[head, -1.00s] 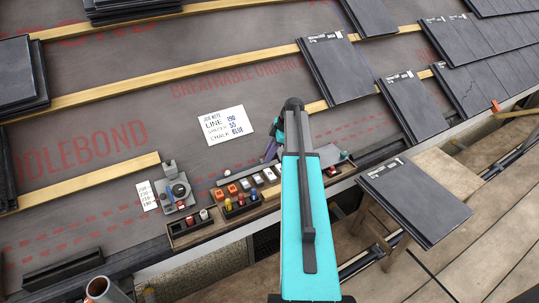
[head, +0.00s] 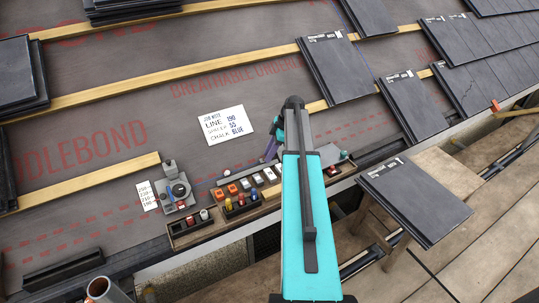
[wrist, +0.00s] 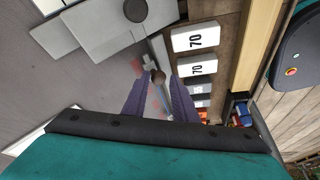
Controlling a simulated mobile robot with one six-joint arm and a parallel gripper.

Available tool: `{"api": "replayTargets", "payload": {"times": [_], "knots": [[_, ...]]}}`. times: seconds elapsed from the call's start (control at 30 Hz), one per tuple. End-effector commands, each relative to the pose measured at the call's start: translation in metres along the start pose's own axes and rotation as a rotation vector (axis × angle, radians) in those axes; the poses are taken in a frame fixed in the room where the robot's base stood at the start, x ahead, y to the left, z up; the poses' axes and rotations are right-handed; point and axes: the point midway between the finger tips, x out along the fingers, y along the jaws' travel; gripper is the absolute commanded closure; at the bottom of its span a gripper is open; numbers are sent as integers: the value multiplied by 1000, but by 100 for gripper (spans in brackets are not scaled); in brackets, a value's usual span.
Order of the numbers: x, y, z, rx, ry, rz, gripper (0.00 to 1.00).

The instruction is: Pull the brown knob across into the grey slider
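The brown knob (wrist: 158,77) shows in the wrist view as a small round end near a thin grey rod. It lies between the tips of my gripper's purple fingers (wrist: 158,84), which stand apart with gaps beside it. Contact is not visible. In the head view my gripper (head: 273,149) is low over the far end of the wooden tray, and my arm hides the knob there.
Blocks marked 70 (wrist: 195,38) lie in the wooden tray (head: 205,228) beside the fingers. A grey plate with a black round knob (wrist: 135,10) lies beyond them. A grey device with a dial (head: 178,190) stands left of the tray. A white note card (head: 226,125) lies on the membrane.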

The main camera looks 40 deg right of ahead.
Motion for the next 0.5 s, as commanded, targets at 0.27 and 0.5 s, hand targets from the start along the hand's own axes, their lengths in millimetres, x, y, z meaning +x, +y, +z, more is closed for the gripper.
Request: {"api": "replayTargets", "payload": {"times": [0.27,0.5], "knots": [[-35,0,0,0,-1,2,74],[-74,-1,0,-1,-1,1,74]]}}
